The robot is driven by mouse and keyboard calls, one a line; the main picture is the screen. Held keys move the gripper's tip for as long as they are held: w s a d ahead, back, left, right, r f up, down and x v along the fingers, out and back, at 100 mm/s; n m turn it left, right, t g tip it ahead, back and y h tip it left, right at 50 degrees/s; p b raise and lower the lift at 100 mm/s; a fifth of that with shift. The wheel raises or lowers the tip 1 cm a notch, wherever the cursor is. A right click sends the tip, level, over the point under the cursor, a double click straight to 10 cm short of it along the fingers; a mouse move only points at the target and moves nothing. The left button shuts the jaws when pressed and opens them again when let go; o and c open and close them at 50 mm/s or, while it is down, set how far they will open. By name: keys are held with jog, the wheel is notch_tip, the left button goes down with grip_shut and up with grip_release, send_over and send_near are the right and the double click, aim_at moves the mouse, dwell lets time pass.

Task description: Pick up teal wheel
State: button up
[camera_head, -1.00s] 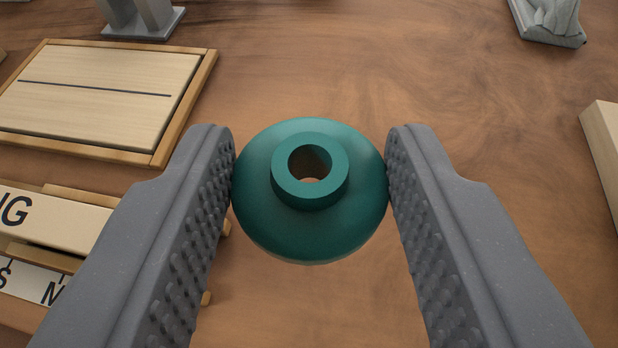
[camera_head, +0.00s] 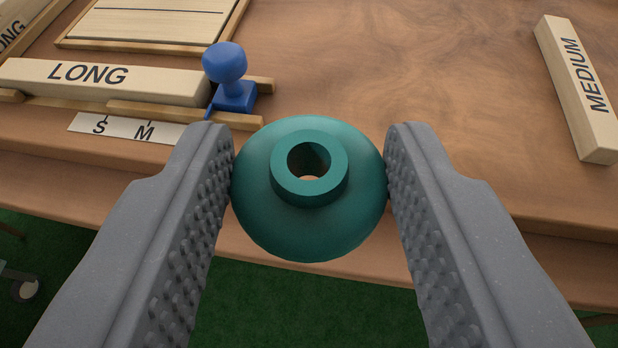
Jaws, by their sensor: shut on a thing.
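The teal wheel (camera_head: 262,205) is a rounded disc with a raised hub and a hole through its middle. It sits in the centre of the head camera view, between the two grey, studded fingers of my gripper (camera_head: 309,190). Both fingers touch its sides, left and right. The hub faces the camera. The wheel is held above the front edge of the wooden table (camera_head: 450,130), and the table and green floor show behind it. The far side of the wheel is hidden.
A wooden block marked LONG (camera_head: 130,85) lies in a rail at left, with a blue knobbed piece (camera_head: 232,90) at its right end and a scale strip (camera_head: 120,130) in front. A block marked MEDIUM (camera_head: 575,85) lies at right. Green floor (camera_head: 310,300) is below the table edge.

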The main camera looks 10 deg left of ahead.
aim_at(283, 252)
jog(key=s+b, duration=0.1)
jog(key=b, duration=0.2)
jog(key=shift+s+f, duration=0.1)
jog(key=shift+s, duration=0.1)
jog(key=shift+a+b+v, duration=0.2)
jog(key=shift+b+v, duration=0.45)
jog(key=shift+v, duration=0.6)
